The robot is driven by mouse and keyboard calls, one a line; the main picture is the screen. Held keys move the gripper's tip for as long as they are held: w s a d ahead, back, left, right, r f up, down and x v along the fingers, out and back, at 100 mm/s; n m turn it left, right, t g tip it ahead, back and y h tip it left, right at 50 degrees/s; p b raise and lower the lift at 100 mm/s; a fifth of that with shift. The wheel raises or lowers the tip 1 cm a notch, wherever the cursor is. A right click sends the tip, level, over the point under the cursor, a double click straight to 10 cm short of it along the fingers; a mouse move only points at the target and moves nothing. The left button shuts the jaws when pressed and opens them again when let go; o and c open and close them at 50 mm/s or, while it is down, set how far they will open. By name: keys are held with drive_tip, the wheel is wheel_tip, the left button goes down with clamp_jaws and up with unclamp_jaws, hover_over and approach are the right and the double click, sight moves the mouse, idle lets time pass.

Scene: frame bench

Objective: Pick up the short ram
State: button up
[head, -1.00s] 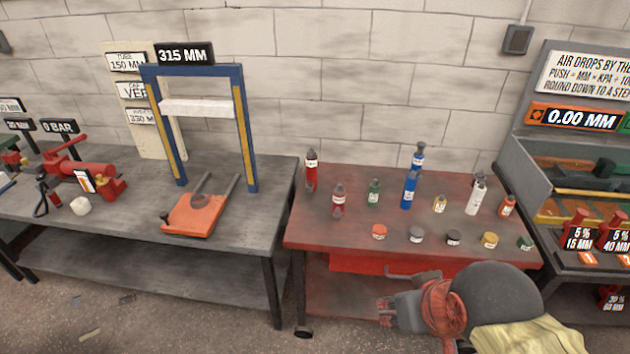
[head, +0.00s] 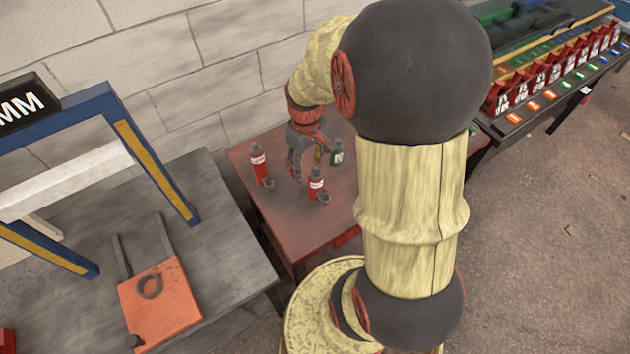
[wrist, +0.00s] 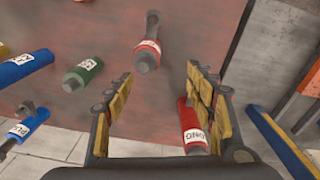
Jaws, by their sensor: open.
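Two red rams stand on the red table. The rear one (head: 257,162) has a label ending in "ONG" in the wrist view (wrist: 191,128), beside my right finger. The front one (head: 316,183) shows at the top middle of the wrist view (wrist: 147,56), beyond the fingertips; its label is too small to read. My gripper (head: 310,160) is over the table near both, open and empty, and its fingers frame bare tabletop in the wrist view (wrist: 160,84). A green ram (head: 337,153) stands to its right.
Blue cylinders (wrist: 25,68) stand left of the green one in the wrist view. A grey bench (head: 215,235) with a blue press frame (head: 150,150) and orange plate (head: 160,305) is at left. My arm hides the table's right part.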

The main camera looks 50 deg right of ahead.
sight(315, 169)
drive_tip(key=shift+g, duration=0.3)
drive_tip(key=f, duration=0.1)
drive_tip(key=d+f, duration=0.1)
drive_tip(key=f, duration=0.1)
drive_tip(key=s+d+f, duration=0.1)
drive_tip(key=f, duration=0.1)
drive_tip(key=shift+d+f, duration=0.1)
drive_tip(key=shift+s+d+f+b, duration=0.15)
drive_tip(key=shift+f+b, duration=0.55)
drive_tip(key=shift+f, duration=0.65)
drive_tip(key=shift+s+a+f+b, duration=0.1)
drive_tip(key=shift+f+b, duration=0.55)
drive_tip(key=shift+f, duration=0.7)
drive_tip(key=shift+r, duration=0.1)
drive_tip(key=shift+c, duration=0.2)
clamp_jaws()
